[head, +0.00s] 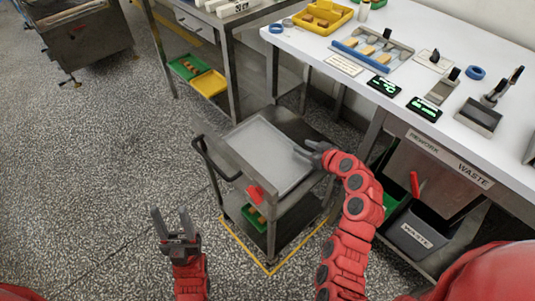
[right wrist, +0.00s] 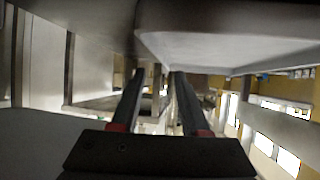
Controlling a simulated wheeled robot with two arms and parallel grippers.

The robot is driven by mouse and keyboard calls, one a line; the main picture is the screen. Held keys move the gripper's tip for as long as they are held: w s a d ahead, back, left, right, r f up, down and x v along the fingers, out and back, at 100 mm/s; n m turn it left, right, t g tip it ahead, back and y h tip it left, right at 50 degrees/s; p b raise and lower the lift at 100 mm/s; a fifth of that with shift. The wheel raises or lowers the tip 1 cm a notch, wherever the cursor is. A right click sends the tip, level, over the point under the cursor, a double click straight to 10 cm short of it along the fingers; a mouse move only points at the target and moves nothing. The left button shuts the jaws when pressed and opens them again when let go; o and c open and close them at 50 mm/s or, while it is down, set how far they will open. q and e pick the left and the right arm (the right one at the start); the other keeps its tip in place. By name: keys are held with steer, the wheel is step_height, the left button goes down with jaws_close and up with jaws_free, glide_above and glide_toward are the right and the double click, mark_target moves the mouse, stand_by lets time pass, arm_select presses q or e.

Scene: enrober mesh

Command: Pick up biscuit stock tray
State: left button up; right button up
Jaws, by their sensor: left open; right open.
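No label marks a biscuit stock tray, so I cannot tell which tray it is. A green tray (head: 254,221) with orange-brown pieces sits on the cart's lower shelf. A yellow tray (head: 323,17) with similar pieces stands on the white table at the back. A pale grey flat tray (head: 258,152) lies on the cart's top. My right gripper (head: 303,150) is open at the right edge of this grey tray; contact is unclear. Its two fingers (right wrist: 157,75) show with nothing between them in the right wrist view. My left gripper (head: 171,218) is open and empty, left of the cart.
The metal cart (head: 215,150) stands inside a yellow floor outline (head: 240,243). The white table (head: 430,70) holds a blue-edged tray, scales and tools. Waste bins (head: 416,232) are below it. Green and yellow trays (head: 208,82) sit under another bench.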

mark_target(291, 140)
steer(key=shift+x, duration=3.45)
steer(key=shift+a+r, duration=0.1)
steer(key=shift+r, duration=0.05)
jaws_close()
